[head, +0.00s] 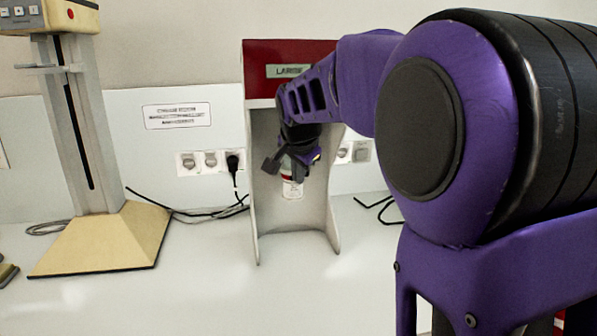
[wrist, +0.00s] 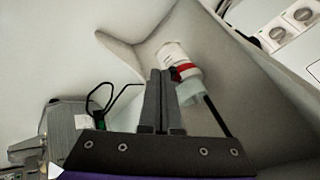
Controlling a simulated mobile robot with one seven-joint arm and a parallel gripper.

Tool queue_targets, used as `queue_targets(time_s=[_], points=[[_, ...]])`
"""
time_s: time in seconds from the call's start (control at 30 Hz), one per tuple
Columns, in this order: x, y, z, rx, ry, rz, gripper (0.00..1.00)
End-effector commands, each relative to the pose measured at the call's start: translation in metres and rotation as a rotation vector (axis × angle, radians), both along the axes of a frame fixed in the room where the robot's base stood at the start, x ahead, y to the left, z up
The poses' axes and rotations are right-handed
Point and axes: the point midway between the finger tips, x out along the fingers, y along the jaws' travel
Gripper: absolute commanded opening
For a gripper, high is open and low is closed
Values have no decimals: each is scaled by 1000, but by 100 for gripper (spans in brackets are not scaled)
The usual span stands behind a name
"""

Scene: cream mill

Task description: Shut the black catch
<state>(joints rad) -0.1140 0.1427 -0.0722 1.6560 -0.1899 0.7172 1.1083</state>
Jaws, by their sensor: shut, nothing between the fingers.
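My gripper (head: 290,168) is inside the grey housing under a red top, close to a white cylinder (head: 292,186) with a red band. In the wrist view my gripper's fingers (wrist: 161,73) are together and empty, with their tips beside the cylinder (wrist: 178,62). A pale green collar (wrist: 189,92) sits at the cylinder's end. A thin black bar (wrist: 217,116) runs from the collar down behind my gripper's body; it may be the black catch, but I cannot tell whether it is open or shut. My gripper hides part of this area in the head view.
The housing's side walls (head: 257,215) stand close around my gripper. A stand with a yellow base (head: 105,240) is at the left. Wall sockets (head: 210,160) and black cables (head: 190,213) are behind. The white counter (head: 215,290) in front is clear.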

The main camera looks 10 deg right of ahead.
Motion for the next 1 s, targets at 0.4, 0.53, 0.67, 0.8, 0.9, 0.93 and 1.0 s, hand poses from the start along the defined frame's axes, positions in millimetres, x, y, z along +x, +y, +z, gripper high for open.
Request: queue_targets(time_s=[0.4, 0.53, 0.67, 0.8, 0.9, 0.93, 1.0], points=[[9, 11, -1, 2, 2, -80, 0], [9, 11, -1, 2, 1, -80, 0], [9, 8, -1, 3, 1, -80, 0], [8, 2, -1, 2, 1, -80, 0], [8, -3, -1, 2, 2, -81, 0], [8, -4, -1, 3, 1, -81, 0], [7, -5, -1, 2, 1, -80, 0]])
